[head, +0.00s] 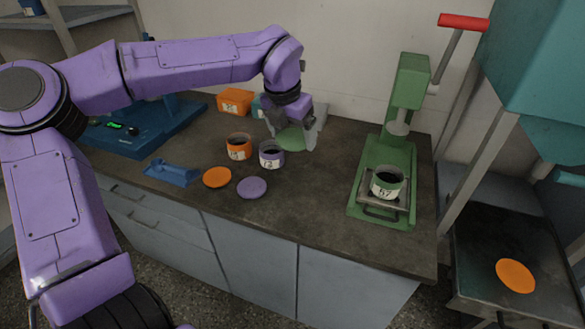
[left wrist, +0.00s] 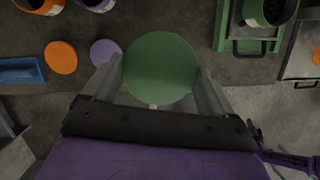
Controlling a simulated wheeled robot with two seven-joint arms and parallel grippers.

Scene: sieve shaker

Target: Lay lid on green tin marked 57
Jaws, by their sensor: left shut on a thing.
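The green lid (head: 288,139) is held by my left gripper (head: 296,137) above the bench, behind the purple tin. In the left wrist view the lid (left wrist: 160,68) lies flat between the two fingers, which are shut on its sides. The green tin marked 57 (head: 388,183) stands upright and open on the base plate of the green press, to the right of my left gripper. Dark contents show inside it. The tin (left wrist: 270,10) also shows at the top right of the left wrist view, apart from the lid. My right gripper is not visible in the head view.
An orange tin (head: 239,147) and a purple tin (head: 271,155) stand open, with an orange lid (head: 217,177) and a purple lid (head: 252,187) before them. The green press (head: 408,90) has a red-handled lever. A blue scoop (head: 172,172) lies left. The bench between purple lid and press is clear.

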